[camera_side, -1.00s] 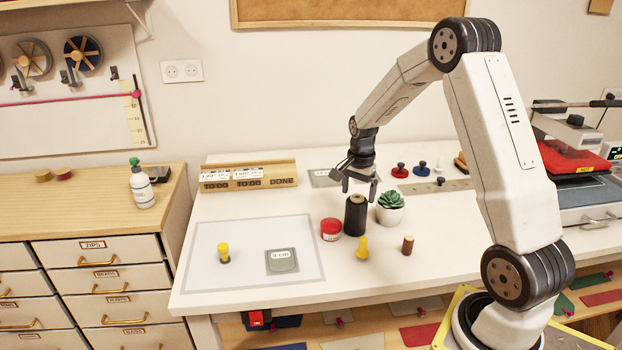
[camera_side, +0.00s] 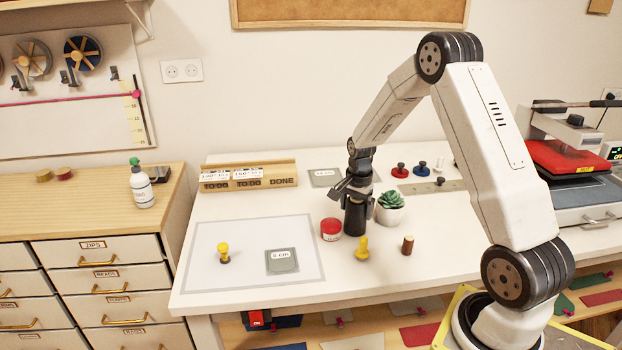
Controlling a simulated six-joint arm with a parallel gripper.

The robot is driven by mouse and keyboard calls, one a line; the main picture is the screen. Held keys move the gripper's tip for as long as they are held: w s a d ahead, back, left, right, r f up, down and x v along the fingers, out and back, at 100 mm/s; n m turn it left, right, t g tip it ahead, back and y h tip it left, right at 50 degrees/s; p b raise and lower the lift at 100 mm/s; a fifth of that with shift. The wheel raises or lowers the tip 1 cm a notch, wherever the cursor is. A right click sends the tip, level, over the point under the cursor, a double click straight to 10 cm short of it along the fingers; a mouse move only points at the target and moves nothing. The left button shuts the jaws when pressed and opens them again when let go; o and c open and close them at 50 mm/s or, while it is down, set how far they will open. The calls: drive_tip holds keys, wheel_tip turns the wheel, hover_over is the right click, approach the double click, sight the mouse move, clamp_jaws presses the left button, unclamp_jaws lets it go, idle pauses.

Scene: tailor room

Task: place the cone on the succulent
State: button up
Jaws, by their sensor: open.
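The black cone (camera_side: 354,220), a dark spool-like piece, stands upright on the white table. The succulent (camera_side: 390,206) is a green plant in a white pot, close to the cone's right side. My gripper (camera_side: 353,203) is open, pointing down at the cone's upper part. Its fingers appear to be on either side of the cone's top, which they hide. I cannot tell whether they touch it.
A red tin (camera_side: 331,230) is close to the cone's left. A yellow peg (camera_side: 362,249) and a brown spool (camera_side: 407,245) stand in front. A second yellow peg (camera_side: 223,253) and a grey "cm" card (camera_side: 282,261) lie in the outlined area at left. A wooden rack (camera_side: 250,177) stands behind.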

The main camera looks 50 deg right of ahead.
drive_tip(key=c, duration=1.3)
drive_tip(key=shift+r, duration=0.2)
drive_tip(key=shift+r, duration=0.45)
drive_tip(key=shift+s+a+r, duration=1)
drive_tip(key=shift+s+r, duration=0.95)
drive_tip(key=shift+s, duration=0.15)
drive_tip(key=shift+s+a+r, duration=1.05)
drive_tip(key=shift+s+r, duration=0.95)
drive_tip(key=shift+s, duration=0.1)
drive_tip(key=shift+s+a+r, duration=1)
drive_tip(key=shift+s+r, duration=0.95)
drive_tip(key=shift+s, duration=0.15)
